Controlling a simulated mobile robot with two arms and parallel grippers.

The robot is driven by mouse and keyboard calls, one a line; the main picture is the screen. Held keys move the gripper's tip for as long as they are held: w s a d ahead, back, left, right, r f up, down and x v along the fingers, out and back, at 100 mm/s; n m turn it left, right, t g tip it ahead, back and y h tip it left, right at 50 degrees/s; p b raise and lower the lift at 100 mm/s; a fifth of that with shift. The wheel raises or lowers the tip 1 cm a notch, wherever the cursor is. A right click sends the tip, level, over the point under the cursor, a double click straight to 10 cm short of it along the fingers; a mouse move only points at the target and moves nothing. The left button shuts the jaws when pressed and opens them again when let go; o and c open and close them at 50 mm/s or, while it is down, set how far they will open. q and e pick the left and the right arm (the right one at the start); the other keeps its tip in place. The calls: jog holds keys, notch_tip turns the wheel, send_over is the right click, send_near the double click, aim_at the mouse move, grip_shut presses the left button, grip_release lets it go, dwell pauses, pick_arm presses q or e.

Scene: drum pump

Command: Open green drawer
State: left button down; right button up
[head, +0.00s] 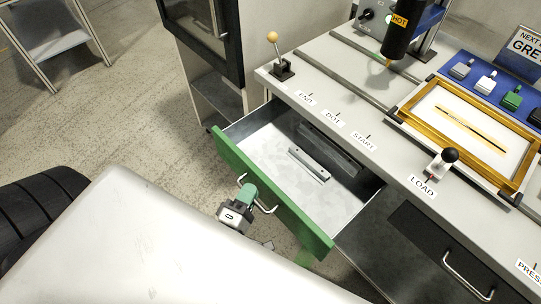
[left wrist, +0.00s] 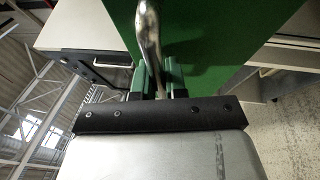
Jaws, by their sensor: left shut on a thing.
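The green drawer (head: 285,204) is pulled out from under the grey workbench, and its grey metal inside shows. Its green front also fills the upper middle of the left wrist view (left wrist: 225,35). A curved metal handle (head: 264,209) is on the front, and it shows close up in the left wrist view (left wrist: 149,35). My left gripper (head: 247,193) is at the handle, and its green fingers (left wrist: 160,80) are shut on the bar. My right gripper is not in view.
Inside the drawer lies a grey metal bar (head: 309,164). On the bench top are a lever with a round wooden knob (head: 273,38), a black-knobbed lever (head: 442,162) and a gold-framed tray (head: 408,112). A dark cabinet (head: 205,35) stands behind left. Speckled floor is open at left.

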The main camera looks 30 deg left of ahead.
pick_arm(q)
jog(key=s+a, duration=0.2)
jog(key=s, duration=0.4)
jog(key=shift+a, duration=0.1)
jog(key=c, duration=1.4)
grip_release()
jog(key=shift+c, duration=0.2)
jog(key=s+f+b, duration=0.1)
jog(key=s+f, duration=0.1)
jog(key=s, duration=0.8)
jog(key=shift+s+d+b, duration=0.3)
jog(key=shift+s, duration=0.05)
